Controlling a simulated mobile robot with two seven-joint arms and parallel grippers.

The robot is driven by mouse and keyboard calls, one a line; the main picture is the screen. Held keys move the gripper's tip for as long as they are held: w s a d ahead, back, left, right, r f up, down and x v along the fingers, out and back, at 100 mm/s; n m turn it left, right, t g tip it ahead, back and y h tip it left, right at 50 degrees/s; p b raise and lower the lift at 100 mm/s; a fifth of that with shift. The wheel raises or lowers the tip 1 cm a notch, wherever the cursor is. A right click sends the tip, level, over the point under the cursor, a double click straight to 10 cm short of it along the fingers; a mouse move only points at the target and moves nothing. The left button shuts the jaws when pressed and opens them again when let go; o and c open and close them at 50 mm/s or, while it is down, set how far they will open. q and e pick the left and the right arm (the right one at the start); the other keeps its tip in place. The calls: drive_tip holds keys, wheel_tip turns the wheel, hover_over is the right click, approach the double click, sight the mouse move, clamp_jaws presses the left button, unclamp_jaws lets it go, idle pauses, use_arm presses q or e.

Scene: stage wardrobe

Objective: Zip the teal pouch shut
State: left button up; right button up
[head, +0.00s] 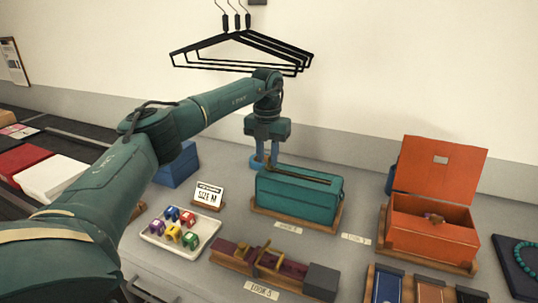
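The teal pouch (298,201) stands upright on a wooden board in the middle of the counter. A dark zip line (305,176) runs along its top from the left end towards the right. My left gripper (265,163) points down at the left end of the pouch's top, its blue fingertips close to the start of the zip. I cannot tell whether the fingers are closed on a zip pull; the pull is too small to make out. My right gripper is not in view.
An open orange box (430,216) stands to the right. A white tray (152,236) of colourful cubes and a size card (208,195) are to the left. A maroon piece with brass parts (262,262) lies in front. Black hangers (242,50) hang above. A blue box (178,165) sits behind my arm.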

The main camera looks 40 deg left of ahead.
use_arm(q)
drive_tip(key=shift+d, duration=0.15)
wheel_tip(320, 180, up, 6)
drive_tip(key=p, duration=0.5)
drive_tip(key=shift+f, duration=0.15)
drive_tip(key=shift+r+p, duration=0.3)
drive_tip(key=shift+r, duration=0.8)
drive_tip(key=shift+s, duration=0.1)
